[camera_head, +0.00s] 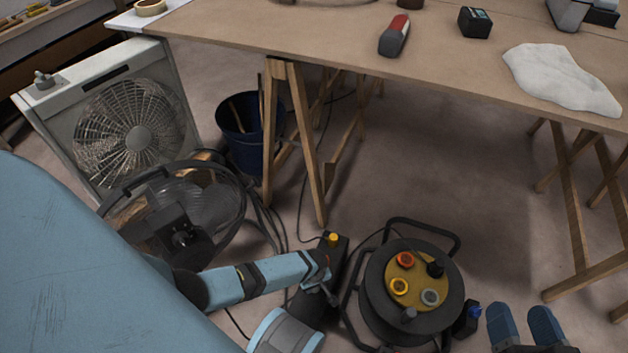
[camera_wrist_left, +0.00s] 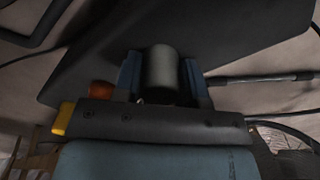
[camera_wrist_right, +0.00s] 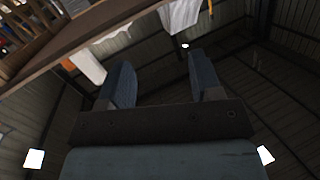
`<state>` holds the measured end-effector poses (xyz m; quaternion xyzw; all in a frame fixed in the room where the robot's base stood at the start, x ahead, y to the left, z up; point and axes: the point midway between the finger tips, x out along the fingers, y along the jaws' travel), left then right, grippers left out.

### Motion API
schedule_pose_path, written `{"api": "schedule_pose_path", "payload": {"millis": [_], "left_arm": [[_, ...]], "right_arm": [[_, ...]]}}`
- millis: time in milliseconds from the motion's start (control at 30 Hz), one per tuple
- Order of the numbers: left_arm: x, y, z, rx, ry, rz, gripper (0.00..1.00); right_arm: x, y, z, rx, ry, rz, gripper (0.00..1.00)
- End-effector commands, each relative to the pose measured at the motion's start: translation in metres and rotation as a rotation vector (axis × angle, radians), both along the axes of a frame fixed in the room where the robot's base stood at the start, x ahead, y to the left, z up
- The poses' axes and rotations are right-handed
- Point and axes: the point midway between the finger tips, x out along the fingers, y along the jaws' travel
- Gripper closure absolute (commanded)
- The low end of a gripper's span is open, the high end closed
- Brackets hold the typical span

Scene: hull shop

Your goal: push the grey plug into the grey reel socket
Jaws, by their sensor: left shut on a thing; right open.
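The cable reel (camera_head: 378,300) stands on the floor. In the head view the left arm reaches to just left of the reel, and the plug cannot be made out. My right gripper (camera_head: 523,325) is open and empty, right of the reel.
A dark block with a yellow top (camera_head: 333,239) stands left of the reel, and a blue-topped one (camera_head: 473,311) stands right of it. A fan (camera_head: 137,137), bucket (camera_head: 252,140) and trestle table (camera_head: 300,40) stand behind. Cables cross the floor.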

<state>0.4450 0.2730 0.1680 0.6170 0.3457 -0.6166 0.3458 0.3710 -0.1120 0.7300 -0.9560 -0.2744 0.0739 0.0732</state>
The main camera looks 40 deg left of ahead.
Motion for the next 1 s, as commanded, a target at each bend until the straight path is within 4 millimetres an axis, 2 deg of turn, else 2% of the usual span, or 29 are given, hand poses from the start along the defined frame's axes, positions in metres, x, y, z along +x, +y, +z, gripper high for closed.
{"api": "schedule_pose_path", "payload": {"millis": [167, 367, 600, 700, 800, 1000], "left_arm": [[0.0, 0.0, 0.008, -0.001, -0.001, 0.0, 0.83], [0.0, 0.0, 0.037, -0.001, -0.002, 0.0, 0.83], [0.0, 0.0, 0.104, -0.001, -0.002, -0.001, 0.83], [0.0, 0.0, 0.13, -0.001, -0.002, 0.0, 0.83], [-0.001, 0.0, 0.152, -0.001, -0.001, 0.0, 0.83], [0.0, 0.0, 0.185, 0.0, 0.0, -0.001, 0.83]], "right_arm": [[0.0, 0.0, 0.006, 0.004, -0.004, -0.002, 0.41], [-0.003, 0.001, 0.026, 0.055, -0.025, -0.022, 0.41], [-0.004, -0.004, 0.086, 0.136, -0.184, -0.075, 0.41], [-0.006, -0.007, 0.102, 0.159, -0.237, -0.092, 0.41], [-0.004, -0.011, 0.092, 0.116, -0.19, -0.112, 0.41], [-0.002, -0.022, 0.056, 0.009, -0.053, -0.143, 0.41]]}}
